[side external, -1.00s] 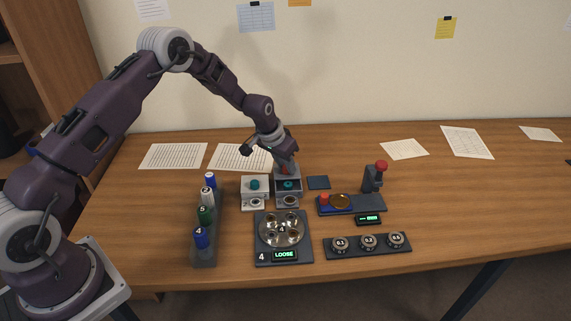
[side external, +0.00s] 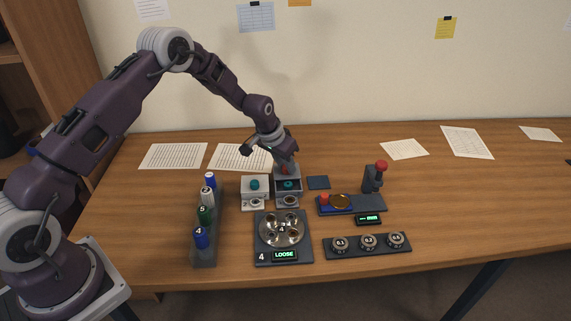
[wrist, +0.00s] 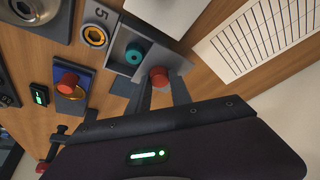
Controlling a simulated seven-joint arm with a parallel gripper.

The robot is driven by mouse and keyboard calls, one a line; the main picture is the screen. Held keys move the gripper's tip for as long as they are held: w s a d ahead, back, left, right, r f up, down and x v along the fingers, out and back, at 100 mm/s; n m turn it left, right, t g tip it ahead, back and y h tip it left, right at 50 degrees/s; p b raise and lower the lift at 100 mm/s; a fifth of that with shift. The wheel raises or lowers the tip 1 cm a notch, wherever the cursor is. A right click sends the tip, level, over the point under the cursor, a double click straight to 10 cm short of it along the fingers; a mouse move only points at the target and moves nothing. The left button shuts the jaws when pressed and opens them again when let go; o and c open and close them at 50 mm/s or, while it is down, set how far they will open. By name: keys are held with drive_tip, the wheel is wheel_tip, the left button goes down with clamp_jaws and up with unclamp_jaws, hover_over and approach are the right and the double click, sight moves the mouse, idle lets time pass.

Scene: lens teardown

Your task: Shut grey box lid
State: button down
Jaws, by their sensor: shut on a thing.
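The grey box (side external: 278,187) stands in the middle of the table. A teal part (side external: 288,184) shows inside it, so the box is open. Its lid (side external: 296,169) is raised at the back of the box, partly hidden by my gripper (side external: 286,164). In the wrist view, my gripper (wrist: 163,84) is shut on a red knob (wrist: 158,75), which appears to be the lid's. The teal part (wrist: 133,53) shows beside the knob in the open box.
A white box (side external: 255,190) with a teal knob stands close on the left. A dark blue square (side external: 318,182) lies on the right. A rack of bottles (side external: 205,250), a round-dish stand (side external: 283,235) and a blue tray (side external: 325,208) stand nearer the front.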

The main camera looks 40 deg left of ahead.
drive_tip(key=shift+s+d, duration=1.85)
drive_tip(key=c, duration=1.1)
unclamp_jaws()
drive_tip(key=shift+c, duration=0.2)
drive_tip(key=v, duration=0.7)
drive_tip(key=shift+s+r, duration=0.1)
